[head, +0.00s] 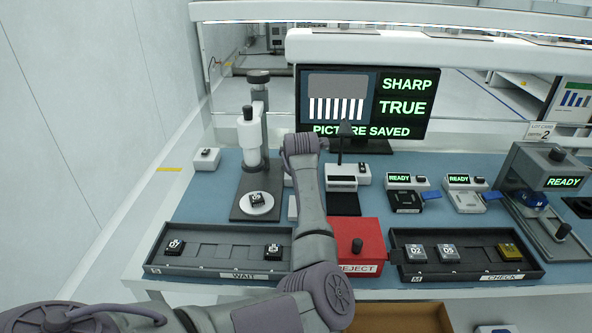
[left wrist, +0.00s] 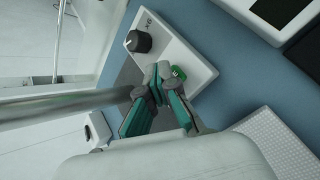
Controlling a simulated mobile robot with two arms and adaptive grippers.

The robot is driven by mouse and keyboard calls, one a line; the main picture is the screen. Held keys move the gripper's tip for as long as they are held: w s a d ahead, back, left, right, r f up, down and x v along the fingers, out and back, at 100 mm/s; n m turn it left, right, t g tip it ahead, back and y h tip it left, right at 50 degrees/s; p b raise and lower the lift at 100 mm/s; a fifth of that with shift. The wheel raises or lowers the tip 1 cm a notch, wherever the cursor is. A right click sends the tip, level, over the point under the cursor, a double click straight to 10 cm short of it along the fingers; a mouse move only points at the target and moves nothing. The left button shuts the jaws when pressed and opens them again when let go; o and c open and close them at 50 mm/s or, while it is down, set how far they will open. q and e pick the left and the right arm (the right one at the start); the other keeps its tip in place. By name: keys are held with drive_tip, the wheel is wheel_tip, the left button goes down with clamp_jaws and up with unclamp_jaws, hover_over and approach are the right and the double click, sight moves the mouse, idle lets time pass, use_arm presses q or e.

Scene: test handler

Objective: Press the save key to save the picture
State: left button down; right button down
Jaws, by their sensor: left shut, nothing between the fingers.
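The monitor (head: 338,97) in the head view reads SHARP, TRUE and PICTURE SAVED beside a picture of white bars. In the left wrist view, a white control box (left wrist: 172,45) carries a black knob (left wrist: 138,41) and a green key (left wrist: 179,72). My left gripper (left wrist: 160,76) is shut and empty, its tips at the green key's edge. I cannot tell whether they touch or press it; the fingers partly cover the key. In the head view my left forearm hides the gripper and most of the box. My right gripper is not in view.
A microscope (head: 250,130) stands left of my arm with a chip on its stage. The WAIT tray (head: 213,262), red REJECT box (head: 371,236) and CHECK tray (head: 470,276) line the front. Small READY stations stand to the right.

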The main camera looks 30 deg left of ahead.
use_arm(q)
drive_tip(key=shift+r+p, duration=0.9)
drive_tip(key=shift+r, duration=0.05)
drive_tip(key=shift+r+p, duration=2.1)
drive_tip(key=shift+r, duration=0.4)
